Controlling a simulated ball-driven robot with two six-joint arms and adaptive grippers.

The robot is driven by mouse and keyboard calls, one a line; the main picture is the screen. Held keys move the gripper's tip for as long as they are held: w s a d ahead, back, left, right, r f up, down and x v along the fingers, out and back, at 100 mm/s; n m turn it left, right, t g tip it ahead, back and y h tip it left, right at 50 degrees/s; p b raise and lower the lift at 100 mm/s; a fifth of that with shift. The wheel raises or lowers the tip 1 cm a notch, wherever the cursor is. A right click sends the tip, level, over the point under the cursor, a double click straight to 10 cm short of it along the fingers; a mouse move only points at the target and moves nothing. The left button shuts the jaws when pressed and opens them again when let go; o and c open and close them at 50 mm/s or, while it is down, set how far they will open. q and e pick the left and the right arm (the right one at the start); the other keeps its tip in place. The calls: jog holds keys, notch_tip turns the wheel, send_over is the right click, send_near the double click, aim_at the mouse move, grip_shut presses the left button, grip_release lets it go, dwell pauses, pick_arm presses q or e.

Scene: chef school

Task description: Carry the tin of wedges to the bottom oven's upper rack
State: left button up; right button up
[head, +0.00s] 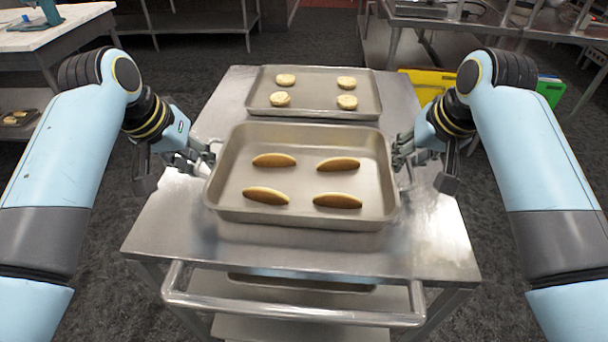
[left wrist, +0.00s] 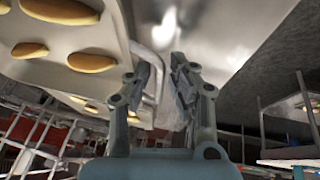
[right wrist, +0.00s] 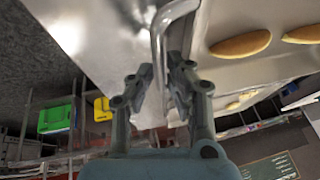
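The tin of wedges (head: 303,213), a deep metal pan with several browned wedges (head: 273,160), sits on the cart top. It has a wire handle at each side. My left gripper (head: 207,157) is at its left handle. In the left wrist view the handle (left wrist: 157,66) passes between the fingers (left wrist: 160,72), with a gap beside it. My right gripper (head: 400,157) is at the right handle. In the right wrist view that handle (right wrist: 157,45) runs between slightly parted fingers (right wrist: 161,72). The fingertips are small and partly hidden in the head view. No oven is recognisable.
A shallower tray (head: 313,112) with several pale rounds lies just behind the tin on the metal cart (head: 420,240). The cart has a push bar (head: 290,312) in front and a lower shelf. Steel tables stand behind, a white-topped table (head: 50,30) far left. Dark floor surrounds the cart.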

pick_arm(q)
jog(key=shift+w+f, duration=0.1)
jog(key=shift+f, duration=0.2)
pick_arm(e)
jog(key=shift+w+f, duration=0.1)
jog(key=shift+f, duration=0.2)
pick_arm(q)
jog(key=shift+c, duration=0.4)
pick_arm(e)
jog(key=shift+c, duration=0.5)
pick_arm(q)
jog(key=shift+c, duration=1.3)
pick_arm(e)
grip_shut()
pick_arm(q)
grip_shut()
jog(key=shift+r, duration=0.1)
pick_arm(e)
jog(key=shift+r, duration=0.1)
